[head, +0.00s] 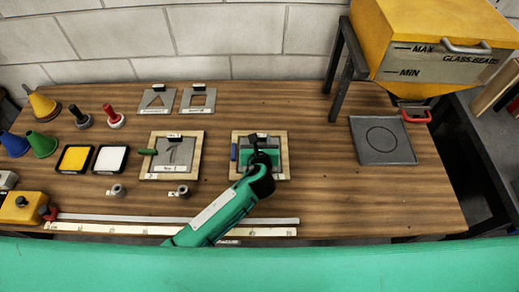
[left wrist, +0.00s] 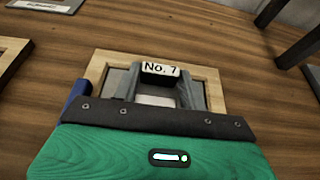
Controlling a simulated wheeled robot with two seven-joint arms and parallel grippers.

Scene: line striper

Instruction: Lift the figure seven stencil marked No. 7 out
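The stencil marked No. 7 lies in a wooden frame (head: 285,170) on the bench, mostly hidden by my arm and gripper. Its upright tab with the No. 7 label shows in the left wrist view (left wrist: 160,68). My left gripper (head: 257,140) is over this frame. In the left wrist view its two grey fingers (left wrist: 160,88) stand on either side of the tab, very near it. I cannot tell whether they press on it. The stencil looks level, not visibly raised from the frame. My right gripper is not in view.
Left of it is another framed stencil (head: 175,153) with a green handle. Two loose stencils (head: 158,101) lie behind. Cones (head: 42,144) and yellow and white pads (head: 75,158) are at left. A yellow hopper (head: 405,45) stands right above a grey plate (head: 382,140). Long strips (head: 130,229) lie in front.

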